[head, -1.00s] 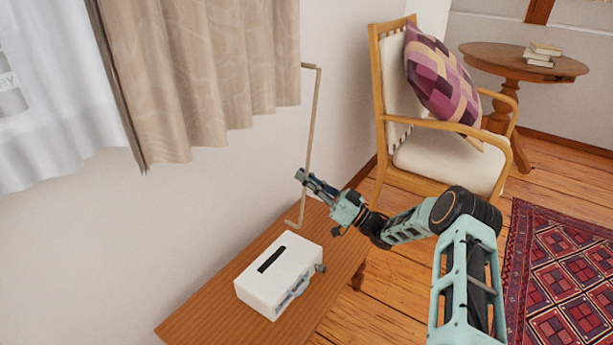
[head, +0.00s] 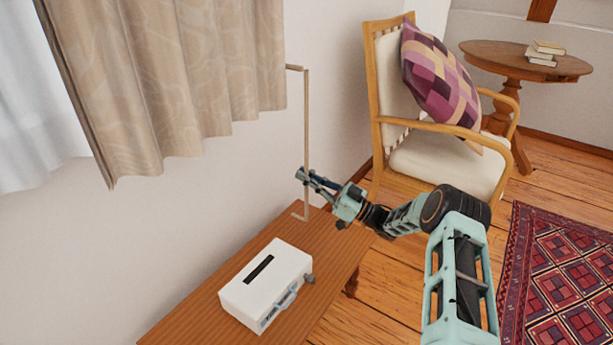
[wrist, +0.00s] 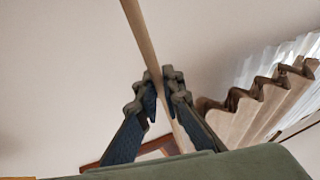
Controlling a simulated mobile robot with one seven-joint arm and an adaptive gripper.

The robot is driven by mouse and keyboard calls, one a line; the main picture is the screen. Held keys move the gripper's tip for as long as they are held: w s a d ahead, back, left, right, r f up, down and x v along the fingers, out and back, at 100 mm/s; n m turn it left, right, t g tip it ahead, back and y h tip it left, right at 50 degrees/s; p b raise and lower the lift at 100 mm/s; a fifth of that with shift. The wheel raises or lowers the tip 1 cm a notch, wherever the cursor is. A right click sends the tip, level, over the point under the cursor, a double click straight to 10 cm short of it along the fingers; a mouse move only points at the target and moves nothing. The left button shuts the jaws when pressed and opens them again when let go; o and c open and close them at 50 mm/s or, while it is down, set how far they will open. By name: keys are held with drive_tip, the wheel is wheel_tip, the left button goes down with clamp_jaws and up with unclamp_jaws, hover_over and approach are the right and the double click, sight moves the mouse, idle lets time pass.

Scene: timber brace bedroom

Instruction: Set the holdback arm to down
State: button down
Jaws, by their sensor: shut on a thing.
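The holdback arm (head: 306,125) is a thin beige rod beside the curtain. It hangs from a short bracket at the wall and stands upright in the head view, with a short bent foot low down near the bench. My gripper (head: 303,176) is shut on the rod's lower part. In the wrist view the rod (wrist: 140,35) runs between the two dark fingertips of my gripper (wrist: 159,83). The fingers hide the small stretch of rod that they hold.
A beige curtain (head: 185,75) hangs left of the rod. A white box (head: 285,262) sits on the wooden bench (head: 200,318) below. A chair (head: 435,165) with a patterned cushion stands right, beyond my arm. A red rug (head: 560,270) lies at right.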

drive_tip(key=shift+w+d+r, duration=0.1)
drive_tip(key=shift+w+d, duration=0.15)
drive_tip(key=c, duration=2.3)
unclamp_jaws()
drive_tip(key=shift+c, duration=0.2)
drive_tip(key=v, duration=1.2)
